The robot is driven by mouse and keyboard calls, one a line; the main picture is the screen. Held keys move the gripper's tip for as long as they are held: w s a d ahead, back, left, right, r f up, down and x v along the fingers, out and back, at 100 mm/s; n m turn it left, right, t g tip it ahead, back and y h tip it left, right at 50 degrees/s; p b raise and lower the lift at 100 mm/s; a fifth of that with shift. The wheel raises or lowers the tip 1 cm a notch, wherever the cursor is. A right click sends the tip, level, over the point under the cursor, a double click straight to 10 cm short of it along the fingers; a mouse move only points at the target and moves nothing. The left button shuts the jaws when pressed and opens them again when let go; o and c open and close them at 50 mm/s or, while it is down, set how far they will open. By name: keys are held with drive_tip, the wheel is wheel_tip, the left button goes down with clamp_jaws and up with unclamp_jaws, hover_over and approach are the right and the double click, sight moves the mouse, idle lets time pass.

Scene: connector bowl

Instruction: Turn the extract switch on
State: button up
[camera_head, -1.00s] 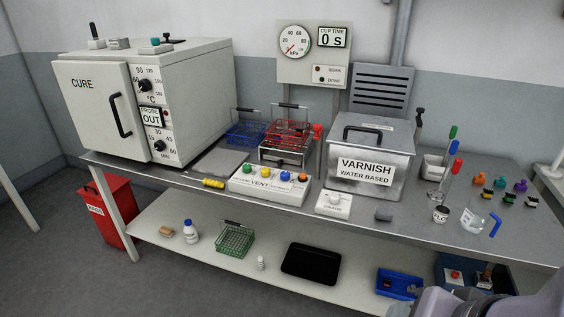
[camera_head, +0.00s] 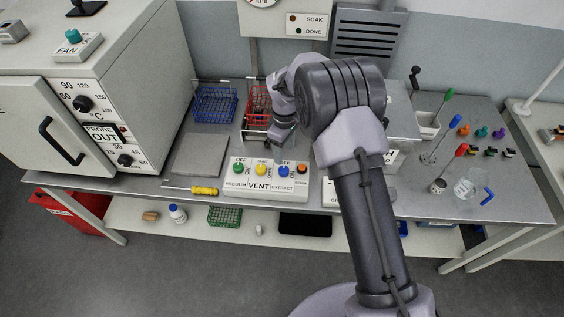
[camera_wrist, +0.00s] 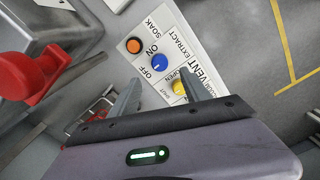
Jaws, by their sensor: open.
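The extract switch is a blue knob (camera_head: 284,171) on the white vent panel (camera_head: 232,183) at the bench's front edge. In the wrist view the blue knob (camera_wrist: 158,65) sits beside its ON and OFF labels, with EXTRACT printed nearby. I cannot tell which label its mark points at. My gripper (camera_wrist: 160,78) is open and empty, with its two fingers apart and the knob between and just beyond their tips in the picture. In the head view my gripper (camera_head: 281,148) hangs just above the knob. Whether it touches the knob is unclear.
An orange soak button (camera_wrist: 134,46) and a yellow knob (camera_wrist: 180,87) flank the blue one; a green knob (camera_head: 238,168) is farther left. A red handle (camera_wrist: 35,72) and a red wire basket (camera_head: 258,100) are close by. My arm largely hides the varnish tank.

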sight(284, 169)
wheel_tip(284, 169, down, 10)
drive_tip(key=shift+w+r+b, duration=0.1)
drive_tip(key=shift+r+b, duration=0.05)
drive_tip(key=shift+b, duration=0.35)
clamp_jaws()
